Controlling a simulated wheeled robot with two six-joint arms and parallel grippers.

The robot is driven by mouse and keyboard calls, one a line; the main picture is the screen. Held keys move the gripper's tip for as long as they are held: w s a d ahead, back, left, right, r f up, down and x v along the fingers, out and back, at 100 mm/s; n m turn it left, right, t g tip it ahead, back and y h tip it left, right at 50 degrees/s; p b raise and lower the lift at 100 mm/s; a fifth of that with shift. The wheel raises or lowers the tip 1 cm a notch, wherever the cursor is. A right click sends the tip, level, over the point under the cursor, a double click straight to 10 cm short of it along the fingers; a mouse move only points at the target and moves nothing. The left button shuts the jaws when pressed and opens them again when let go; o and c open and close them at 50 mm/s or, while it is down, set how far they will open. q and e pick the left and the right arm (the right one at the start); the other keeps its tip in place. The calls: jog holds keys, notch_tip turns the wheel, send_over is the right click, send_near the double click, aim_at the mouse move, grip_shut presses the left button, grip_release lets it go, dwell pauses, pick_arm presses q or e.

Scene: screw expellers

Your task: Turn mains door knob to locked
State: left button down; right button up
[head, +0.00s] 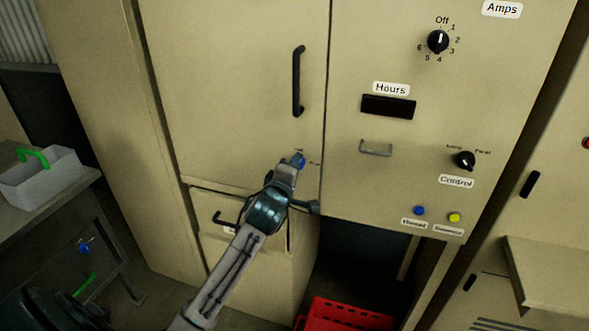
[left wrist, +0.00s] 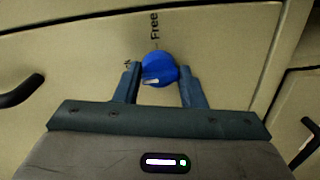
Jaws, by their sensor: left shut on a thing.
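The mains door knob is a small round blue knob (head: 302,160) on the beige cabinet door (head: 230,80), below its long dark handle. It also shows in the left wrist view (left wrist: 160,64), with a pale mark on its lower left part. The word "Free" is printed above it there, and a second, partly hidden label is at its left. My left gripper (head: 298,165) is at the knob. In the left wrist view its two fingers (left wrist: 161,74) are on either side of the knob, shut on it. My right gripper is not in view.
A panel at right carries a black Amps dial (head: 438,41), a Control dial (head: 465,160), and blue and yellow buttons. A dark door handle (head: 298,80) is above the knob. A red crate (head: 345,316) is low down; a grey box (head: 45,184) stands on a bench at left.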

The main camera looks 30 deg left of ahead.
pick_arm(q)
jog(key=shift+r, duration=0.2)
jog(key=c, duration=0.9)
grip_release()
jog(key=shift+f, duration=0.1)
jog(key=shift+c, duration=0.2)
jog(key=b+v, duration=0.2)
jog(key=v, duration=0.8)
jog(key=shift+s, duration=0.4)
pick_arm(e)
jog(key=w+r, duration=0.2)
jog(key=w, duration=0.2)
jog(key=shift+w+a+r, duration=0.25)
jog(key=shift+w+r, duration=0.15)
pick_arm(q)
jog(key=shift+d, duration=0.1)
